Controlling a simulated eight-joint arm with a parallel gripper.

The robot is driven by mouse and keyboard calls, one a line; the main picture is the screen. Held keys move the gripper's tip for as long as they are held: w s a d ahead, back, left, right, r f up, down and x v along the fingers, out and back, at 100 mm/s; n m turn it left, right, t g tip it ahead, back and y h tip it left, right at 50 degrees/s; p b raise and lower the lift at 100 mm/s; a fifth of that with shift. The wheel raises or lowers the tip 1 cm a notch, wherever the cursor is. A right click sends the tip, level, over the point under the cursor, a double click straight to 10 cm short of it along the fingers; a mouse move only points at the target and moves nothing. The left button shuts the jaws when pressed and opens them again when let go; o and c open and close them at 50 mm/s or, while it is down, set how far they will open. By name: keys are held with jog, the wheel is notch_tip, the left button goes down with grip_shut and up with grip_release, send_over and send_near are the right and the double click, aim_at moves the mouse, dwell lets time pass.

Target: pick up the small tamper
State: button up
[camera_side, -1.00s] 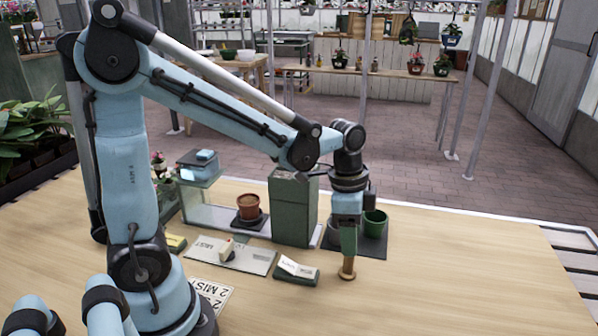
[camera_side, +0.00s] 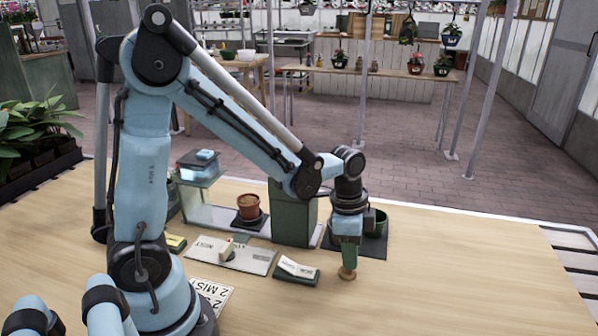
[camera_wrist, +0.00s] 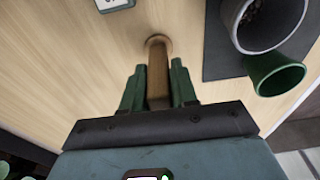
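The upper handle is hidden by the fingers in the side view.
A green box (camera_side: 293,215) and a terracotta pot (camera_side: 248,206) stand behind left. The table to the right is clear.

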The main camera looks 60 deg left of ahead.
grip_shut()
jog(key=shift+r, duration=0.15)
jog(key=shift+r, duration=0.5)
notch_tip(320, 180, up, 2)
jog(key=shift+r, duration=0.25)
jog(key=s+d+r, duration=0.6)
jog(key=d+r, duration=0.1)
jog(key=d, duration=0.2)
jog(key=shift+s+d+r, duration=0.15)
jog(key=shift+s+d, duration=0.1)
jog(key=shift+d, duration=0.1)
